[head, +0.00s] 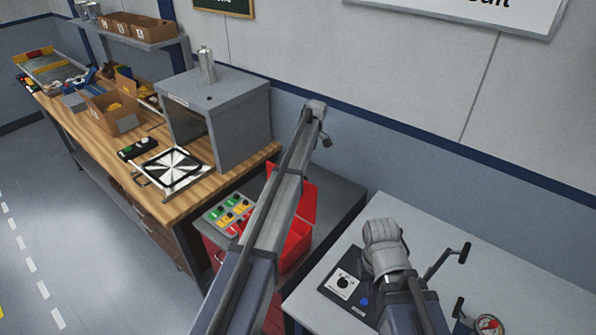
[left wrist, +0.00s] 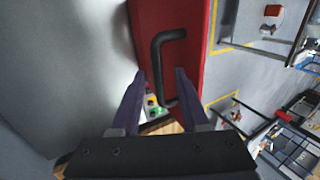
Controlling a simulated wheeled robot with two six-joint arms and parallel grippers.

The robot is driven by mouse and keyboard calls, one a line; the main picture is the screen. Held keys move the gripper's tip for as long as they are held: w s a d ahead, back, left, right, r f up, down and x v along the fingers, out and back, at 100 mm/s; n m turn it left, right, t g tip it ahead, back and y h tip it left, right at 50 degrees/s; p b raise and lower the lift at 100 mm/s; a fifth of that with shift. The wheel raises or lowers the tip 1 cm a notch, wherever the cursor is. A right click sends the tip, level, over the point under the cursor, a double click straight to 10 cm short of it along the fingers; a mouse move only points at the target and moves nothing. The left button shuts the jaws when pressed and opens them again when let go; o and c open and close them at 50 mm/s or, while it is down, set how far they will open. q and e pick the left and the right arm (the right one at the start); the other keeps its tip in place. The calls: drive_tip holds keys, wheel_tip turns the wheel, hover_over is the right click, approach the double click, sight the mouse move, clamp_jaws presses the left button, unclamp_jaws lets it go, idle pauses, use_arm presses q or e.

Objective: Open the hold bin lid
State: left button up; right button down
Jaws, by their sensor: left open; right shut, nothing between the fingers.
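The red hold bin (head: 297,243) stands between the wooden bench and the grey table, partly hidden behind my left arm. Its red lid (head: 296,192) appears raised, standing at the bin's back edge. In the left wrist view a red panel (left wrist: 190,60), which looks like the lid, fills the middle and carries a black bent handle (left wrist: 157,58). My left gripper (left wrist: 160,74) is open; the handle's lower end shows between its fingers, and contact cannot be told. My right gripper (head: 383,235) is over the grey table, away from the bin, shut and empty; its fingertips are hard to make out.
A tray of coloured parts (head: 230,214) lies left of my left arm. A grey cabinet (head: 232,115) stands on the wooden bench (head: 190,203). A black dial box (head: 343,284) and black-ended levers (head: 462,252) are on the grey table (head: 400,205). Floor at left is clear.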

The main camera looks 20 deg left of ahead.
use_arm(q)
drive_tip(key=shift+r, duration=0.1)
wheel_tip(320, 180, up, 10)
drive_tip(key=p, duration=1)
drive_tip(key=shift+s, duration=0.1)
drive_tip(key=s+d+f+m+t+h, duration=0.15)
drive_tip(key=s+m, duration=0.35)
drive_tip(key=s, duration=0.6)
drive_tip(key=s+d+m+t, duration=0.2)
drive_tip(key=s+d+m, duration=0.15)
drive_tip(key=s, duration=0.75)
drive_tip(key=s+d+f+m+t+h, duration=0.15)
drive_tip(key=s+m, duration=0.35)
drive_tip(key=s, duration=0.6)
drive_tip(key=s+d+f+m+b, duration=0.1)
drive_tip(key=d+f+b, duration=0.3)
drive_tip(key=f+b, duration=0.2)
drive_tip(key=s+d+f+m+y+b, duration=0.1)
drive_tip(key=s+d+f+b, duration=0.1)
drive_tip(key=f+b, duration=0.5)
drive_tip(key=s+d+f+m+y+b, duration=0.1)
drive_tip(key=d+f+m+b, duration=0.1)
drive_tip(key=d+f+b, duration=0.3)
wheel_tip(320, 180, down, 2)
drive_tip(key=b, duration=0.3)
drive_tip(key=shift+s+d+f, duration=0.15)
drive_tip(key=shift+s+d, duration=0.05)
drive_tip(key=shift+d, duration=0.15)
